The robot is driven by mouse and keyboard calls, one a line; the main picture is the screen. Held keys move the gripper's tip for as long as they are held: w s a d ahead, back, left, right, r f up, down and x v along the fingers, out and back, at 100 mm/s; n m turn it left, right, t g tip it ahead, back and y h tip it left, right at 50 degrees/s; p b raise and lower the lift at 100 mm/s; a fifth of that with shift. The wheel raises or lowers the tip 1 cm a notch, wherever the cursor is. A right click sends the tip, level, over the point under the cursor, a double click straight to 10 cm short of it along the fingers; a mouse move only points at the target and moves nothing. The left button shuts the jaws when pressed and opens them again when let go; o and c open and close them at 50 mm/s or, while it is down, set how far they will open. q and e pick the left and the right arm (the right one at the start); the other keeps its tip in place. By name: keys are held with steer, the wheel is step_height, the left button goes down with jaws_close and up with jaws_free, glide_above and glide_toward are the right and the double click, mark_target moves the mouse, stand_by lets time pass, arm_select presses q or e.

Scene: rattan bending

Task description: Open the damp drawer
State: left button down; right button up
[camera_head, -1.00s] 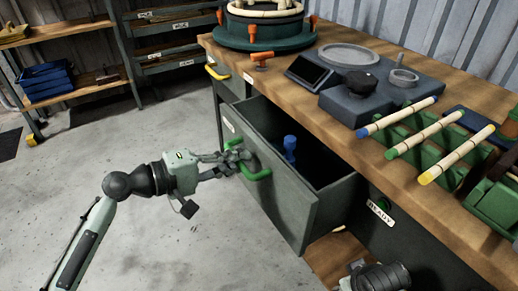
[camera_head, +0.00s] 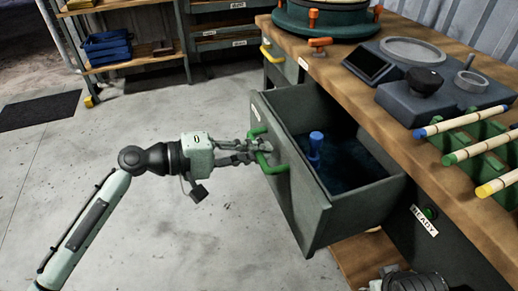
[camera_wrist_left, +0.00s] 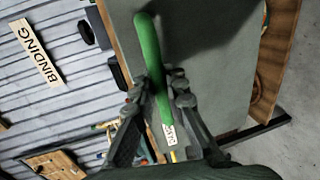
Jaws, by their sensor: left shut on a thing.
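The grey drawer (camera_head: 308,205) stands pulled out from the bench, with its inside showing in the head view. Its green handle (camera_head: 272,168) is on the front panel; the handle also shows in the left wrist view (camera_wrist_left: 149,50), with the panel (camera_wrist_left: 205,60) behind it. A small white label beside the handle is too blurred to read surely. My left gripper (camera_head: 258,154) is shut on the green handle, with a finger on each side of it in the left wrist view (camera_wrist_left: 159,95).
A blue upright object (camera_head: 315,147) stands in the drawer over a dark blue bottom. The wooden benchtop (camera_head: 350,98) holds a grey fixture (camera_head: 440,98) and tipped rods on a green rack. A yellow-handled drawer (camera_head: 272,52) is farther back. Floor (camera_head: 130,110) on the left is clear.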

arm_select(q)
steer(key=c, duration=1.5)
jaws_free()
steer(key=shift+c, duration=0.2)
steer(key=shift+a, duration=0.1)
steer(key=v, duration=1.2)
